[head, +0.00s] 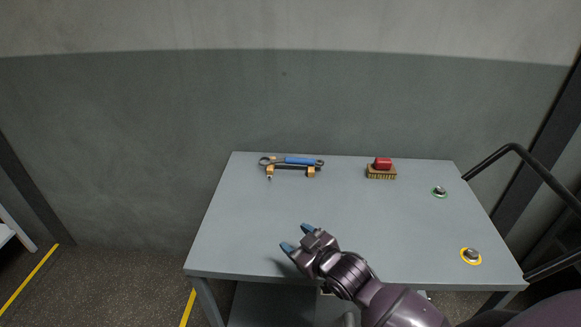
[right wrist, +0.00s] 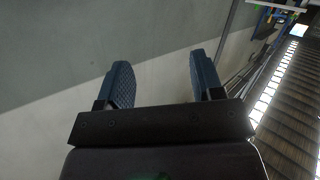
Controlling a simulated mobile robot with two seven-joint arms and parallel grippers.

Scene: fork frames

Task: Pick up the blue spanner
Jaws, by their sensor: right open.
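The blue spanner (head: 300,160) lies across a small wooden holder (head: 311,172) at the back left of the grey table (head: 330,215). Its handle is blue and its ends are dark metal. My right gripper (head: 295,238) is open and empty above the front left part of the table, nearer to me than the spanner and apart from it. In the right wrist view its two blue fingers (right wrist: 158,85) stand wide apart with nothing between them. The spanner does not show in that view. My left gripper is not in view.
A brush with a red handle (head: 382,163) stands at the back right of the table. A green-ringed button (head: 439,191) and a yellow-ringed button (head: 471,256) sit on the right side. A dark rail (head: 540,165) rises at the right. The table's middle is clear.

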